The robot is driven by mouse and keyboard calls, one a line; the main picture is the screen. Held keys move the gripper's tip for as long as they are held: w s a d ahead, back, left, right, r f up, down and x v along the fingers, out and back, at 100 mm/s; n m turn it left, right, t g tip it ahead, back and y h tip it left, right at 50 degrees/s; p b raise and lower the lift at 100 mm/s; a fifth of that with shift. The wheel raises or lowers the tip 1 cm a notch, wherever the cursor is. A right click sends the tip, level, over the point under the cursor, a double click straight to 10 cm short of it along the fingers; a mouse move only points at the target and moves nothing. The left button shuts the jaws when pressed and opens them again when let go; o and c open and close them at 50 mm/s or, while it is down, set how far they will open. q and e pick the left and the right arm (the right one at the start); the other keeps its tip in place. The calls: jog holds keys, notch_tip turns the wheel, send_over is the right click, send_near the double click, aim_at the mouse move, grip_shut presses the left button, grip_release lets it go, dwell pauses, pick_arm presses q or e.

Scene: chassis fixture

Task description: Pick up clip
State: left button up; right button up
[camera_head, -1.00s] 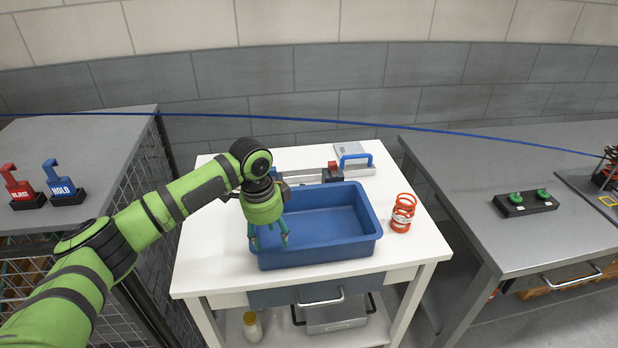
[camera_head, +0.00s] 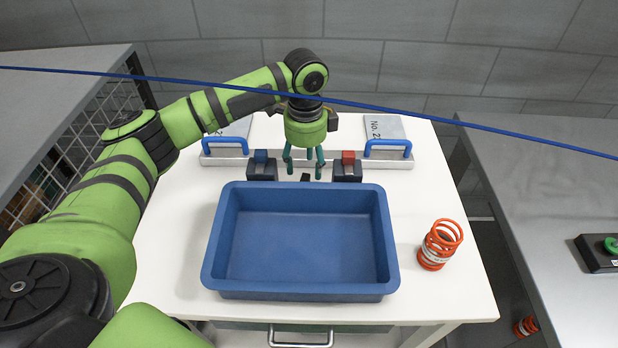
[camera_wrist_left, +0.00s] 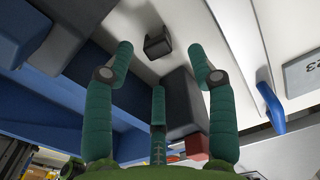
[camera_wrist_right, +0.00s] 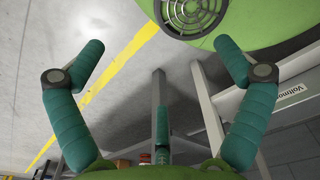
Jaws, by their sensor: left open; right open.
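A small black piece (camera_head: 305,178), which looks like the clip, lies on the white table between two black blocks, just behind the blue bin. It also shows in the left wrist view (camera_wrist_left: 157,42), ahead between the fingertips and apart from them. My left gripper (camera_head: 304,167) points down above the table close to this piece, with its green fingers open and empty. In the left wrist view the left gripper (camera_wrist_left: 160,62) shows its fingers spread. My right gripper (camera_wrist_right: 160,45) is open and empty over the floor, seen only in the right wrist view.
A blue bin (camera_head: 300,291), empty, stands in front. Black blocks with a blue top (camera_head: 261,157) and a red top (camera_head: 348,158) flank the gripper. Behind them is a rail with blue handles (camera_head: 388,149). An orange spring (camera_head: 440,245) stands at right.

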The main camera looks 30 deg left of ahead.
aim_at(305, 177)
pick_arm(q)
jog(key=shift+s+f, duration=0.15)
jog(key=shift+f, duration=0.3)
notch_tip(305, 177, down, 4)
jog(key=shift+s+a+r+p, duration=0.1)
jog(key=shift+p, duration=0.6)
jog(key=shift+f, duration=0.5)
jog(key=c, duration=0.9)
jog(key=shift+c, duration=0.5)
pick_arm(e)
jog(key=shift+w+d+r, duration=0.25)
jog(key=shift+w+r, duration=0.45)
jog(key=shift+r, duration=0.15)
